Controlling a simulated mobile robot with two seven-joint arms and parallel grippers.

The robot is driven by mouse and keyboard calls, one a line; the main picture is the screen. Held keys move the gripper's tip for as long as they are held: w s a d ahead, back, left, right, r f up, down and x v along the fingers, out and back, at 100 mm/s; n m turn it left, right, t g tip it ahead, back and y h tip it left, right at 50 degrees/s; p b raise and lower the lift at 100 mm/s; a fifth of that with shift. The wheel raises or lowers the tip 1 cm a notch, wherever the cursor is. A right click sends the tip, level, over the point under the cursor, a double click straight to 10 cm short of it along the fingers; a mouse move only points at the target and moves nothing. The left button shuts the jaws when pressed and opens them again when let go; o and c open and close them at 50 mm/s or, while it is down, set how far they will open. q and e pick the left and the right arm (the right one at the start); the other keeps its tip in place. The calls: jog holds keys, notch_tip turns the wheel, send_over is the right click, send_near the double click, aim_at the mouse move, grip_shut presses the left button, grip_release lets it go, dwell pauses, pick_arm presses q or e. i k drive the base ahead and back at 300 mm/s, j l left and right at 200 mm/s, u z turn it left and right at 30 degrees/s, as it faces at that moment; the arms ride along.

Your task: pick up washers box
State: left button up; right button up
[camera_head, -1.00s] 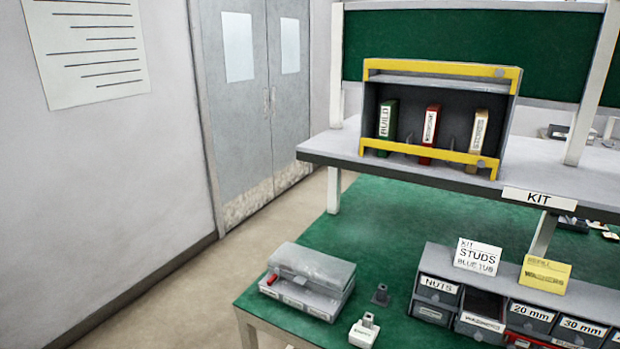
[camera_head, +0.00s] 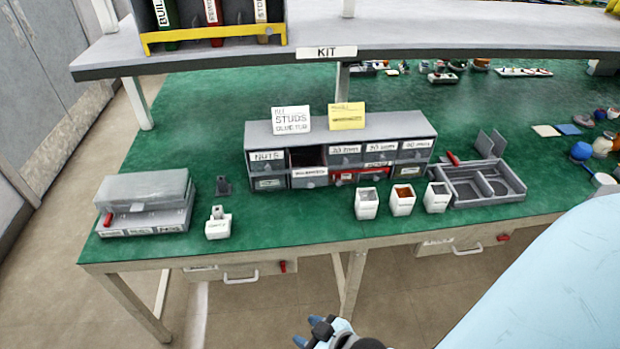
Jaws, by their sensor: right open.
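The box labelled washers (camera_head: 309,173) is in the grey drawer cabinet (camera_head: 385,126) on the green bench. It is in the lower part of the front, right of the nuts drawer (camera_head: 267,157), with a dark opening above its label. My right gripper (camera_head: 307,331) is at the bottom edge of the head view, open and partly cut off. It is in front of the bench, well apart from the box, and I see nothing between its fingers. My left gripper is not in view.
Three white cups (camera_head: 402,200) stand before the cabinet's right side. A grey divided tray (camera_head: 482,184) is right of them. A grey lidded case (camera_head: 145,203) and a small white holder (camera_head: 218,224) are at left. The shelf (camera_head: 420,24) overhangs the back. Green surface before the washers box is clear.

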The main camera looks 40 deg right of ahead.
aim_at(367, 200)
jog(key=z, duration=0.4)
jog(key=l+z, duration=0.1)
jog(key=z, duration=0.65)
jog(key=l+z, duration=0.1)
jog(key=z, duration=0.25)
